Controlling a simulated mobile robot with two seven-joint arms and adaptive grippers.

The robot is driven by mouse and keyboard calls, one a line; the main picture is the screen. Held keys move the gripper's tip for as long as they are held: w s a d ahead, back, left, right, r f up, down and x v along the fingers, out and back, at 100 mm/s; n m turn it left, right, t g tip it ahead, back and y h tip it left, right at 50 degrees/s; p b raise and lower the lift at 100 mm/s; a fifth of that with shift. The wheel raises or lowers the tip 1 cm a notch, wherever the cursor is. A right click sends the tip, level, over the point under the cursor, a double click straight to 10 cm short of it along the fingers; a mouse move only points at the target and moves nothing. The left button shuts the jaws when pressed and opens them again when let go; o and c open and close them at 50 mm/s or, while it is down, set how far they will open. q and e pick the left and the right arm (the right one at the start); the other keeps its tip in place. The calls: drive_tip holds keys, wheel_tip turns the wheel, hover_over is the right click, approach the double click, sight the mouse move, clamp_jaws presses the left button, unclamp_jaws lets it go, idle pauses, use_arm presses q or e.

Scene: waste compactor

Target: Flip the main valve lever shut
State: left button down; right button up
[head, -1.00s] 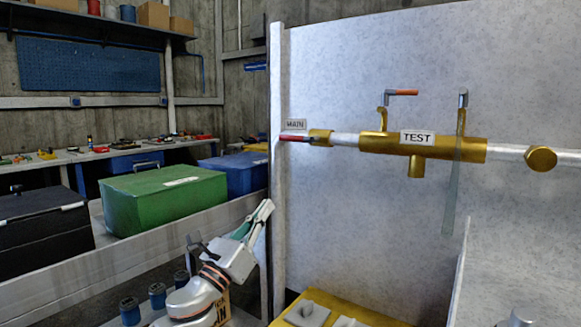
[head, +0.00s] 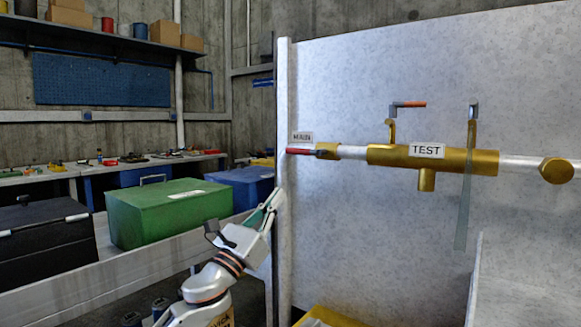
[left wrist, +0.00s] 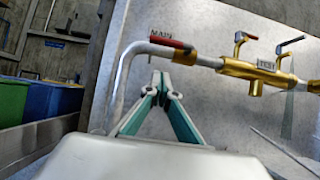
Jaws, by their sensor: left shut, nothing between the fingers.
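The main valve lever is a red handle (head: 301,151) below a small label plate (head: 302,137) at the left end of the brass pipe. My left gripper (head: 277,195) is shut and empty, below and left of the lever, near the panel's left edge. In the left wrist view its fingertips (left wrist: 160,78) point up, below the lever and apart from it. My right gripper is not in view.
The brass TEST body (head: 390,155) has an orange-tipped lever (head: 408,104) above it. A clear tube (head: 464,212) hangs to its right. A green box (head: 160,212) and blue box (head: 240,187) stand at left. The grey panel (head: 370,240) is bare below the pipe.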

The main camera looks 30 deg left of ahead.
sight(305, 151)
use_arm(q)
drive_tip(key=w+r, duration=0.6)
drive_tip(key=r, duration=0.1)
drive_tip(key=shift+d, duration=0.3)
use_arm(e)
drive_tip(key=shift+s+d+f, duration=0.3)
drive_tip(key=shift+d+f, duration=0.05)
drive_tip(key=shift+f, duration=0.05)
use_arm(q)
drive_tip(key=shift+r, duration=0.1)
drive_tip(key=shift+r, duration=0.1)
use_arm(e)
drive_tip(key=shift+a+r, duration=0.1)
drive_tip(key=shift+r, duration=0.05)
use_arm(q)
drive_tip(key=shift+a+r+m+h+p, duration=0.15)
drive_tip(key=shift+m+h+p, duration=0.15)
drive_tip(key=shift+m+h, duration=0.3)
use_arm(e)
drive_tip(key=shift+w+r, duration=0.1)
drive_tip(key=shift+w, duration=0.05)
use_arm(q)
drive_tip(key=shift+r+m+h, duration=0.15)
drive_tip(key=shift+m+h, duration=0.15)
drive_tip(key=shift+m, duration=0.1)
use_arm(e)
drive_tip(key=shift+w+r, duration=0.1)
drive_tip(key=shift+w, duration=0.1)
